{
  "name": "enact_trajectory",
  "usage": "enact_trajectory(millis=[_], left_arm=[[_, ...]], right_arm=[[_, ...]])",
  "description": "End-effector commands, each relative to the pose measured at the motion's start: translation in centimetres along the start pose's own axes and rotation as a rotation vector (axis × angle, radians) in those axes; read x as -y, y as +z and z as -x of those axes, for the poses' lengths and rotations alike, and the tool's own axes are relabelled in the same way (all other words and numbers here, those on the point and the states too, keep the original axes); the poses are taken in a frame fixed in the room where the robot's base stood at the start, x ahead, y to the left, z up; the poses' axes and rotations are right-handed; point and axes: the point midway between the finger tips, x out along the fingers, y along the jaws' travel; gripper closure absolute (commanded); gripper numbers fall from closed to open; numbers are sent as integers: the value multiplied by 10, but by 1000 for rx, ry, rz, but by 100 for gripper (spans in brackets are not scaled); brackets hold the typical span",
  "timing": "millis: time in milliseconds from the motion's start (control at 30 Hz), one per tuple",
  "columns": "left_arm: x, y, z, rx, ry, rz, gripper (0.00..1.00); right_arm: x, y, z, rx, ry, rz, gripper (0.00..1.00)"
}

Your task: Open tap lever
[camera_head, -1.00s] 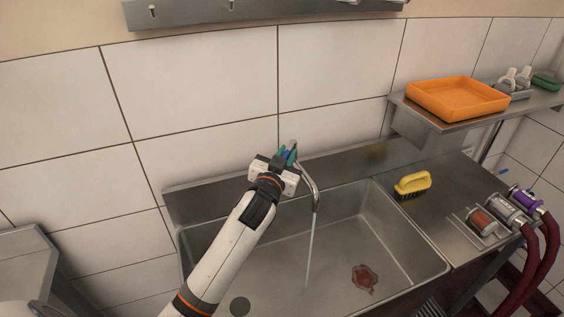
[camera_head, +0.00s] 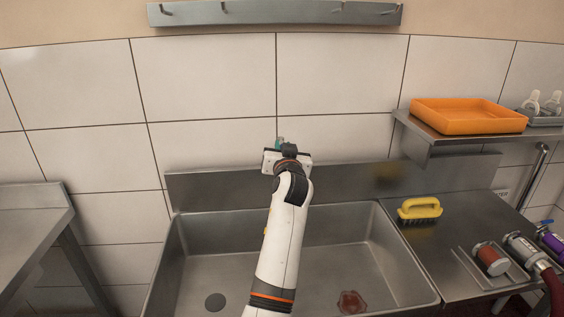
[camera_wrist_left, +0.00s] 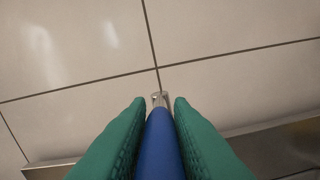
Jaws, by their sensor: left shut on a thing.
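My left gripper (camera_head: 280,142) is at the back of the sink, in front of the tiled wall. In the head view the tap's spout is hidden behind my left arm, and no water stream shows. My right gripper is not in view.
A yellow-handled brush (camera_head: 420,208) stands on the steel drainboard (camera_head: 440,250) at the right. Hose fittings (camera_head: 522,248) lie at its right end. An orange tray (camera_head: 466,117) sits on a wall shelf (camera_head: 455,140). A hook rail (camera_head: 275,14) hangs above.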

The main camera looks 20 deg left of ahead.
Motion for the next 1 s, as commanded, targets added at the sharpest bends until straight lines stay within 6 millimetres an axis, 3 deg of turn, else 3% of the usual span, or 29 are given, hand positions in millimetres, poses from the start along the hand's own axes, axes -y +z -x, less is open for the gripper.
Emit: enact_trajectory(millis=[200,500,533,633,1000], left_arm=[[3,3,-3,6,5,3,100],[2,5,-3,8,6,4,100],[2,5,-3,8,6,4,75],[2,4,-4,7,6,4,59],[1,2,-4,3,7,2,59]], right_arm=[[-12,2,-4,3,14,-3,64],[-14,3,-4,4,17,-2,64],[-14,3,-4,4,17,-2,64],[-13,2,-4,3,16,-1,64],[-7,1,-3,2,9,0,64]])
